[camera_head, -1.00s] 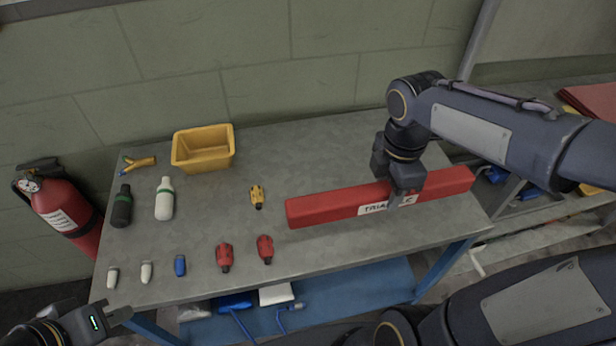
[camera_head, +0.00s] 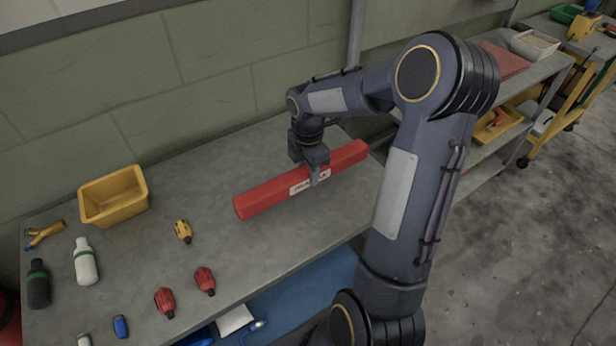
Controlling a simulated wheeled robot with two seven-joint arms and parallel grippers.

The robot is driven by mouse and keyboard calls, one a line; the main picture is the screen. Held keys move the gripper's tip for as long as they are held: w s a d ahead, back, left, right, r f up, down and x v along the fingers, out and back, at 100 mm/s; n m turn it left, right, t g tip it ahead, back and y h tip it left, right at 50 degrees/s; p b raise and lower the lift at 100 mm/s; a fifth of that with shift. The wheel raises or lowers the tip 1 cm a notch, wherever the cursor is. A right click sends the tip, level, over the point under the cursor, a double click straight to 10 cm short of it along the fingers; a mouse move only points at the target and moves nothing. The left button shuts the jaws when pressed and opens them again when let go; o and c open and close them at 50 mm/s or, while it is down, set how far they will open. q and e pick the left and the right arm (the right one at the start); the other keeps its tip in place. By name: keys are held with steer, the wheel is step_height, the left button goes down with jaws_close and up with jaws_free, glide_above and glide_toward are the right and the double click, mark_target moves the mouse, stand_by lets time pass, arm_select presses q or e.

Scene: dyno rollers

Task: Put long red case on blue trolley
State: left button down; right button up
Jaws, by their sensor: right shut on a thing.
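The long red case (camera_head: 262,199) with a white label lies along the grey workbench (camera_head: 225,255), near its right end. My right gripper (camera_head: 314,176) is shut on the case around its middle, from above. I cannot tell whether the case is slightly raised or still touches the bench top. My left gripper is out of view. I see no trolley that is clearly blue.
A shelf with a red folder (camera_head: 503,61) and a yellow cart (camera_head: 572,95) stand to the right. Grey floor (camera_head: 530,240) is open at right.

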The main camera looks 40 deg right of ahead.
mark_target(308, 179)
steer(key=shift+w+d+f, duration=0.1)
steer(key=shift+w+f, duration=0.1)
steer(key=shift+d+f, duration=0.1)
steer(key=shift+f, duration=1.5)
steer(key=shift+f, duration=0.15)
steer(key=o, duration=1.3)
